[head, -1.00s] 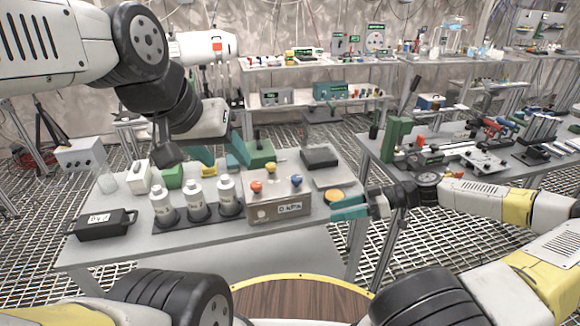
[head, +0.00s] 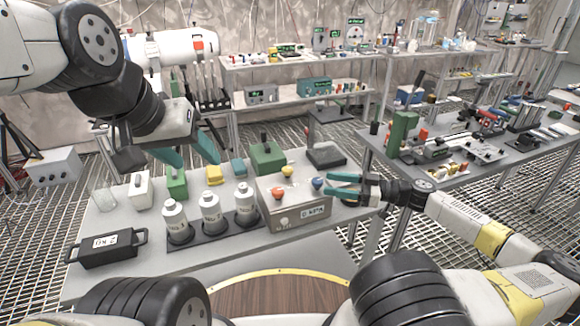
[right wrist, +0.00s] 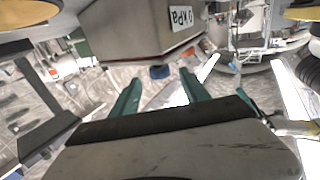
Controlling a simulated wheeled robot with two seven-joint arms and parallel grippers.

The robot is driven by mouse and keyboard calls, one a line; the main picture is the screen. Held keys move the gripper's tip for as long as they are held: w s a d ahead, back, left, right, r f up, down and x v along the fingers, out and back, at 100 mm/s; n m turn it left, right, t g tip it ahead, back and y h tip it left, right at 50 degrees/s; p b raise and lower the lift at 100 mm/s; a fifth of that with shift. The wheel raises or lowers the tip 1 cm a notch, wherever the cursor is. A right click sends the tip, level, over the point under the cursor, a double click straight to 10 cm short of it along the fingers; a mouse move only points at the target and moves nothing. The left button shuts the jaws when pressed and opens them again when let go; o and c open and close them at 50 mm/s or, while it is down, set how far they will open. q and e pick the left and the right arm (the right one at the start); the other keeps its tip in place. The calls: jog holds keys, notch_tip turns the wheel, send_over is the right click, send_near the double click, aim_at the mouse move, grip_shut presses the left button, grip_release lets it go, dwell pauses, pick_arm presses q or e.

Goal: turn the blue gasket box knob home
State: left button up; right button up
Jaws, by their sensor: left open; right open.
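The gasket box (head: 290,215) is a grey metal box with a "0 kPa" label, on the near table. On its top are an orange-red knob (head: 278,194), a yellow knob (head: 287,171) and, at the right, the blue knob (head: 317,183). My right gripper (head: 331,184) is open and empty, its teal fingertips just right of the blue knob. In the right wrist view the blue knob (right wrist: 160,71) shows ahead, between the open fingers (right wrist: 160,82); contact cannot be told. My left gripper (head: 190,156) is open and empty above the table's back left.
Three white bottles (head: 211,213) stand in a dark rack left of the box. A black 2 kg weight (head: 107,247) lies at the front left.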

aim_at(308, 187)
jog(key=x, duration=0.8)
grip_shut()
jog(key=shift+d+m+t, duration=0.1)
jog(key=shift+m+t, duration=0.2)
jog(key=shift+t, duration=0.1)
